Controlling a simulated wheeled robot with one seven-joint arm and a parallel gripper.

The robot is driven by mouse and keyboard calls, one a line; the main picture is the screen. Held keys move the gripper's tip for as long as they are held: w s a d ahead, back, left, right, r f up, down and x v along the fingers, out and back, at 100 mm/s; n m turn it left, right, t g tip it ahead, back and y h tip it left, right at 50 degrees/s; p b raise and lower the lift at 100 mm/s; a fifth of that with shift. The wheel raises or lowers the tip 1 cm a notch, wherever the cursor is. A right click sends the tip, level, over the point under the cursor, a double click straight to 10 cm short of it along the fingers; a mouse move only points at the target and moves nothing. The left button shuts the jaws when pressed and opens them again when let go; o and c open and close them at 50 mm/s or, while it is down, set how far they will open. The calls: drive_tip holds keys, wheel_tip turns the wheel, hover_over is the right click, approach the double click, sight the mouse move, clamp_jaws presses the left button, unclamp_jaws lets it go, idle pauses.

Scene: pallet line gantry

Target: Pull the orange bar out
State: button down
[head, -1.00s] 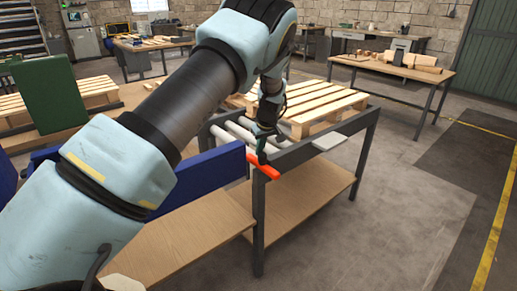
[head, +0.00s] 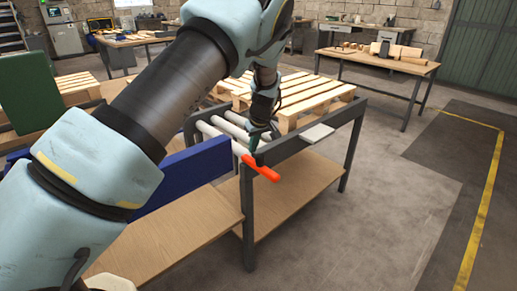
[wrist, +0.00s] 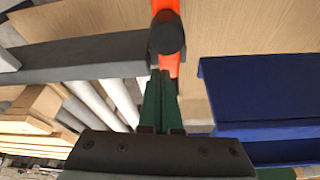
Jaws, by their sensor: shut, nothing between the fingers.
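The orange bar (head: 262,168) shows at the near corner of the roller table (head: 303,137), with its near end sticking out past the frame. In the wrist view the orange bar (wrist: 166,6) runs up from the fingertips, and a dark round knob (wrist: 167,34) covers part of it. My gripper (head: 255,152) is just above the bar in the head view. In the wrist view my gripper (wrist: 160,74) has its green fingers together, with nothing between them. The fingertips are close to the bar and knob; I cannot tell whether they touch.
A wooden pallet (head: 290,97) lies on the table beside grey rollers (head: 228,126). A blue panel (head: 190,172) stands left of the corner. A wooden shelf (head: 290,195) lies below. The floor to the right is clear.

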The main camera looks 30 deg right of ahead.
drive_tip(key=shift+w+d+r, duration=0.25)
drive_tip(key=shift+w+r, duration=0.2)
drive_tip(key=shift+w, duration=0.15)
drive_tip(key=b+v, duration=0.2)
drive_tip(key=v, duration=0.7)
drive_tip(key=shift+a, duration=0.3)
drive_tip(key=shift+s, duration=0.1)
drive_tip(key=shift+g, duration=0.9)
drive_tip(key=a+r, duration=0.1)
drive_tip(key=a, duration=0.7)
drive_tip(key=w+a+r, duration=0.1)
drive_tip(key=a, duration=0.8)
drive_tip(key=w+a+r+p, duration=0.1)
drive_tip(key=a, duration=0.8)
drive_tip(key=shift+a, duration=0.2)
drive_tip(key=s+a+r+m+p, duration=0.1)
drive_tip(key=s+a, duration=1.3)
drive_tip(key=a, duration=0.5)
